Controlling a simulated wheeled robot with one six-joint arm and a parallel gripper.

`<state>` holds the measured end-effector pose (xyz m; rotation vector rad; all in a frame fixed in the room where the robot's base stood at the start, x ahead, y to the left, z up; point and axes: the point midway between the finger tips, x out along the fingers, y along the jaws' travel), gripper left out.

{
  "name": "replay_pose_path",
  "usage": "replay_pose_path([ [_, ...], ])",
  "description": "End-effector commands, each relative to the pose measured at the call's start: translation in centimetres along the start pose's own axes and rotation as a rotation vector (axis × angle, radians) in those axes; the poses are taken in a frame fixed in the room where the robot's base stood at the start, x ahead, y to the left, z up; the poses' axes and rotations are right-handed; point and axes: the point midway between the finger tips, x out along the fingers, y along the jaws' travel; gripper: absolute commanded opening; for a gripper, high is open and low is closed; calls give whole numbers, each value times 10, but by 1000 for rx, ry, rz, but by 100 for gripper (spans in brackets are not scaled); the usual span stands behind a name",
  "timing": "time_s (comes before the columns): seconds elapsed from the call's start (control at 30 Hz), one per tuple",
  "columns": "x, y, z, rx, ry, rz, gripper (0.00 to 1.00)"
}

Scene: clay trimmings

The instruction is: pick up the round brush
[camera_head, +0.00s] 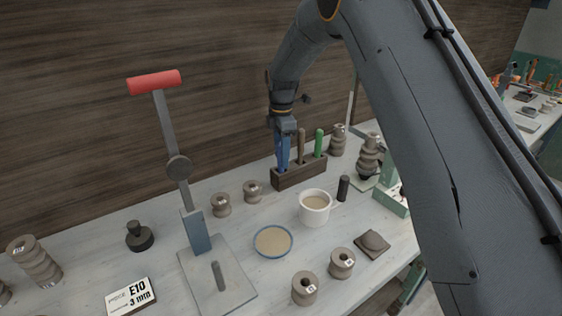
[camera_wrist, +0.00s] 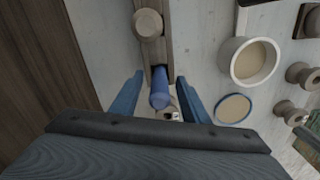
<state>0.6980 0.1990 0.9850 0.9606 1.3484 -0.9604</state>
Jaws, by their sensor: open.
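A dark wooden holder (camera_head: 300,178) on the bench has upright handles in it: a brown one (camera_head: 301,146), a green one (camera_head: 319,143) and a blue one (camera_wrist: 160,88). I cannot tell from the handles which belongs to the round brush; any brush heads are hidden. My gripper (camera_head: 283,158) points down over the holder's left end. It also shows in the wrist view (camera_wrist: 160,98), open, with blue fingers on either side of the blue handle and gaps to both. In the head view the fingers largely hide that handle. The brown handle's round top (camera_wrist: 147,25) lies just beyond it.
A white cup (camera_head: 315,210), a shallow blue-rimmed bowl (camera_head: 273,242) and a black cylinder (camera_head: 343,188) stand in front of the holder. Several clay spools stand around them. A lever press with a red grip (camera_head: 154,82) rises at the left. A wooden wall is close behind.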

Motion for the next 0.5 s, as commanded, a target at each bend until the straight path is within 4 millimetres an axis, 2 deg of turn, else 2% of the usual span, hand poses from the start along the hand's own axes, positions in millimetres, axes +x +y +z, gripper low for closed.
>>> replay_pose_path([
  [0.13,0,0,0,0,0,0,42],
  [0.4,0,0,0,0,0,0,0],
  [0.5,0,0,0,0,0,0,0],
])
